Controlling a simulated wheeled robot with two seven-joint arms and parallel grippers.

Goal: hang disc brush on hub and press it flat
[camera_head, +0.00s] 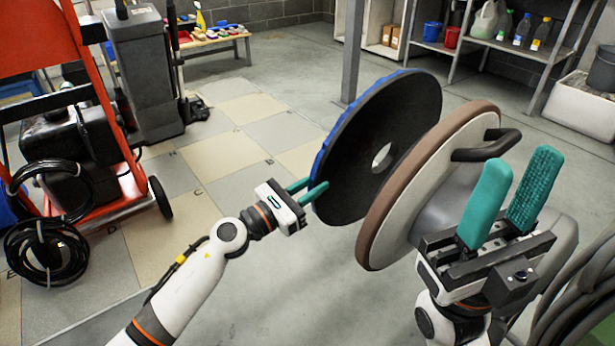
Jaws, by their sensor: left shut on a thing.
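The disc brush (345,135) is a large black disc with a blue rim and a round hole at its middle. It stands on edge, its black face turned toward the machine. My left gripper (313,190) is shut on its lower left edge. The machine's round head (420,185), pale with a brown rim, stands tilted just right of the brush and overlaps it in the picture. Its brush-facing side, with any hub, is hidden; contact between them cannot be told. My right gripper (514,195) has its teal fingers apart and empty, in front of the machine.
A black handle (487,146) sticks out from the machine head near my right gripper. An orange-framed cart (105,130) with black hoses stands at left. A grey post (352,50) and bottle shelves (525,45) stand behind. The tiled floor (235,150) at centre left is clear.

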